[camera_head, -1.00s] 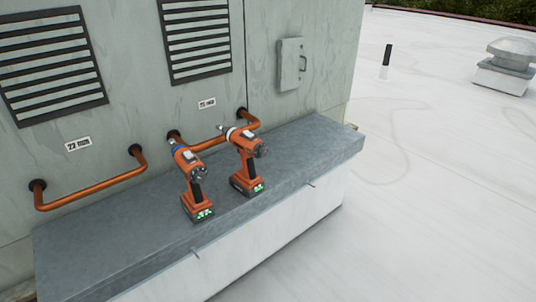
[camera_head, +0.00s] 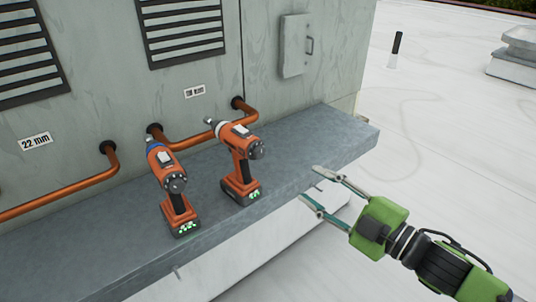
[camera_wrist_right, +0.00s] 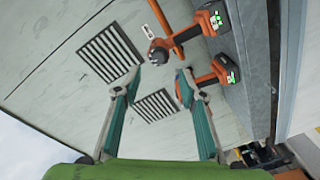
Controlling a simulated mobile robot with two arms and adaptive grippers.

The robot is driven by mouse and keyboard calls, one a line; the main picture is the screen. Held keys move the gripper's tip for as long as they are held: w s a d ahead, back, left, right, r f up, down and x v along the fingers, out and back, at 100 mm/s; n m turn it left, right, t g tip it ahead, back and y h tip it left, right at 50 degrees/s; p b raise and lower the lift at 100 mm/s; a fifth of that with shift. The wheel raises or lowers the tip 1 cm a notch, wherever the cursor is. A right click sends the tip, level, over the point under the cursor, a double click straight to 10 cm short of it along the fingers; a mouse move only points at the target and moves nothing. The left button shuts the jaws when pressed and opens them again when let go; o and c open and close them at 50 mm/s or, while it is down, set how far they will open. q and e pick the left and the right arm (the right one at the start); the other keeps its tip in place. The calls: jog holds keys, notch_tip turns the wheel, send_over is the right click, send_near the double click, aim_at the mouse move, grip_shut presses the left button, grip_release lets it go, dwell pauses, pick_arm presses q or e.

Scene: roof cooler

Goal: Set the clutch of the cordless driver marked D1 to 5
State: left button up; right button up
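Two orange cordless drivers stand upright on their batteries on a grey ledge. The left driver (camera_head: 172,188) has a blue collar behind its bit end. The right driver (camera_head: 240,163) has a pale collar. Both noses point toward the wall, and green lights show on both batteries. I cannot read a D1 mark or clutch numbers on either. My right gripper (camera_head: 314,185) is open and empty, right of the right driver and apart from it, near the ledge's front edge. In the right wrist view, its spread fingers (camera_wrist_right: 160,76) have both drivers beyond them. My left gripper is not in view.
The grey ledge (camera_head: 290,155) runs along a grey-green metal housing (camera_head: 100,75) with louvred vents. Copper pipes (camera_head: 190,136) stick out low on the wall behind the drivers. The ledge is bare right of the drivers. White roof (camera_head: 450,130) lies open at right.

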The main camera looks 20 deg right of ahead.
jog(key=a+r, duration=0.1)
jog(key=a, duration=0.1)
jog(key=p, duration=0.3)
send_near(261, 154)
jog(key=shift+n+y, duration=0.3)
jog(key=x, duration=0.6)
jog(key=shift+w+r, duration=0.1)
jog(key=shift+w, duration=0.3)
jog(key=shift+x, duration=0.75)
grip_shut()
